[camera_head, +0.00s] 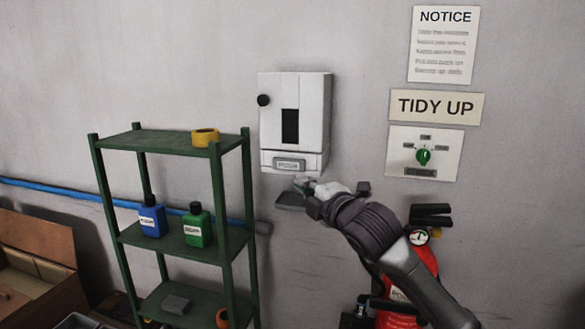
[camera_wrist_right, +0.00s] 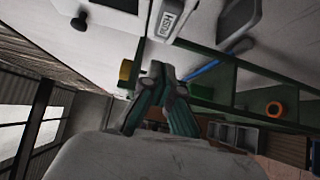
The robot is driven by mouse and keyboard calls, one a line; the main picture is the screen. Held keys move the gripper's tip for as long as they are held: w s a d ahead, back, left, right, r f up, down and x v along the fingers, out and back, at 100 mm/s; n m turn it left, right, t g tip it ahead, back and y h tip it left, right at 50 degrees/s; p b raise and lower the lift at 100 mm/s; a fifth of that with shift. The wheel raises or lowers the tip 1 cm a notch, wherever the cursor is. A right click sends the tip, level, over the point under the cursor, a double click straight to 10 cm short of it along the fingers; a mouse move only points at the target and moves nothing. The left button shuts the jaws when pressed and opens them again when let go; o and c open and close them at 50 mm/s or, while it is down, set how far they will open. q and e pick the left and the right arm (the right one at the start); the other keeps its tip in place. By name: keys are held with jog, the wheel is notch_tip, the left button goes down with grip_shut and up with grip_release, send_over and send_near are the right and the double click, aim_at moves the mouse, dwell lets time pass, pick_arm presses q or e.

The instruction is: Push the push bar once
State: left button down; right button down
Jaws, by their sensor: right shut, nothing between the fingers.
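A white wall dispenser (camera_head: 295,108) has a dark window and a black knob on its left side. Its grey push bar (camera_head: 289,164) sits on the lower front. The bar also shows at the top of the right wrist view, with the word PUSH on it (camera_wrist_right: 167,20). My right gripper (camera_head: 302,184) is just below and slightly right of the bar in the head view. Its fingers are shut with nothing between them, and in the wrist view the tips (camera_wrist_right: 158,70) look apart from the bar. My left gripper is not in view.
A grey drip tray (camera_head: 289,201) is on the wall under the dispenser, close to my right gripper. A green shelf (camera_head: 178,139) with bottles and tape stands left. A red fire extinguisher (camera_head: 424,257) is behind my right arm. A green knob switch (camera_head: 423,157) is on the right wall.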

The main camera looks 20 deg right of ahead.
jog(key=p, duration=0.3)
send_near(285, 165)
jog(key=w+a, duration=0.3)
jog(key=shift+w+d+p, duration=0.25)
jog(key=shift+w, duration=0.25)
jog(key=shift+w+d+p, duration=0.2)
jog(key=shift+w, duration=0.25)
jog(key=shift+w+d+f, duration=0.1)
jog(key=shift+w+d, duration=0.35)
jog(key=shift+w, duration=0.15)
